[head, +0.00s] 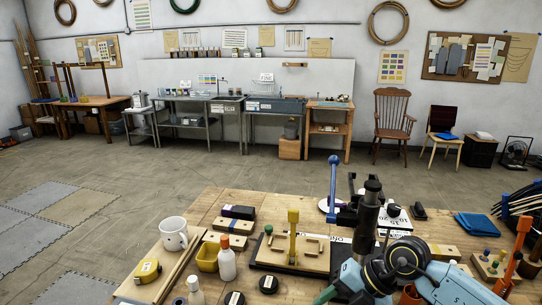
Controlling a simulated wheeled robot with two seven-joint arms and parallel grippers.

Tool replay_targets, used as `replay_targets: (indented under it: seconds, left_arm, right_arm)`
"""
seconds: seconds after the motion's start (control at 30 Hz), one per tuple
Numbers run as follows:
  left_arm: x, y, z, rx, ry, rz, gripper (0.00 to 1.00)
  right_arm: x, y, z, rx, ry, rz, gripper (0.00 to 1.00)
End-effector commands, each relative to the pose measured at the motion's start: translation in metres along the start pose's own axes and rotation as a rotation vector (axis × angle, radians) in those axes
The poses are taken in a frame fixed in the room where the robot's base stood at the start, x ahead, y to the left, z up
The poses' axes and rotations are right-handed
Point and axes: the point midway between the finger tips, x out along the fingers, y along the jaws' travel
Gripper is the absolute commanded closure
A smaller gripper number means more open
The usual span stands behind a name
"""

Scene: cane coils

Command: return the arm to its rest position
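My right arm (450,285) comes in at the lower right with grey-blue links and black joints. It is bent over the near right part of the wooden workbench (205,205). I cannot make out the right gripper's fingertips. My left arm and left gripper are out of view. A dark upright cylinder (369,210) stands just behind my arm, and I cannot tell what it belongs to.
On the bench are a white mug (173,233), a yellow tub (208,257), a white bottle (227,262), a tape measure (148,270), a yellow-handled board (293,225), a blue lever (333,180) and blue cloth (477,225). The floor (220,165) behind is clear.

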Motion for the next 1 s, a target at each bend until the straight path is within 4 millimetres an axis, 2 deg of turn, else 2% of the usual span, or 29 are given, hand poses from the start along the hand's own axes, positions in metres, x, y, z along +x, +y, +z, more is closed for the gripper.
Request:
replay_targets:
  seconds: [0.03,0.1,0.23,0.33,0.4,0.47,0.57,0.67,0.73,0.87,1.0]
  left_arm:
    - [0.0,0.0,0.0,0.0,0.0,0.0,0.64]
    - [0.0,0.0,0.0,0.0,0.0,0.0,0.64]
    - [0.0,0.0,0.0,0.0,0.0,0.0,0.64]
    - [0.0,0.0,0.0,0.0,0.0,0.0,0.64]
    - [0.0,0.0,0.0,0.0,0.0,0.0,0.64]
    - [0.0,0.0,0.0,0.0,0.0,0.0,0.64]
    - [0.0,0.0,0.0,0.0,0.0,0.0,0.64]
    - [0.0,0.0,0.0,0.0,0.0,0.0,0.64]
    - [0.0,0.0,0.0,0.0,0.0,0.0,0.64]
    - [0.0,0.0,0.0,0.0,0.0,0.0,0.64]
    - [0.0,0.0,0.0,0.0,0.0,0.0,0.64]
  right_arm:
    - [0.01,0.025,-0.021,-0.016,0.043,0.152,0.54]
    - [0.012,0.06,-0.043,-0.021,0.078,0.364,0.54]
    - [-0.007,0.113,-0.069,0.041,0.095,0.742,0.54]
    - [-0.035,0.138,-0.074,0.148,0.065,1.007,0.54]
    - [-0.056,0.145,-0.07,0.254,0.022,1.171,0.54]
    - [-0.073,0.144,-0.062,0.364,-0.027,1.293,0.54]
    - [-0.096,0.128,-0.044,0.578,-0.132,1.453,0.54]
    - [-0.109,0.096,-0.025,0.829,-0.257,1.546,0.54]
    - [-0.11,0.066,-0.014,1.019,-0.351,1.567,0.54]
    - [-0.096,-0.001,-0.008,1.384,-0.525,1.501,0.54]
    - [-0.066,-0.076,-0.03,1.761,-0.677,1.283,0.54]
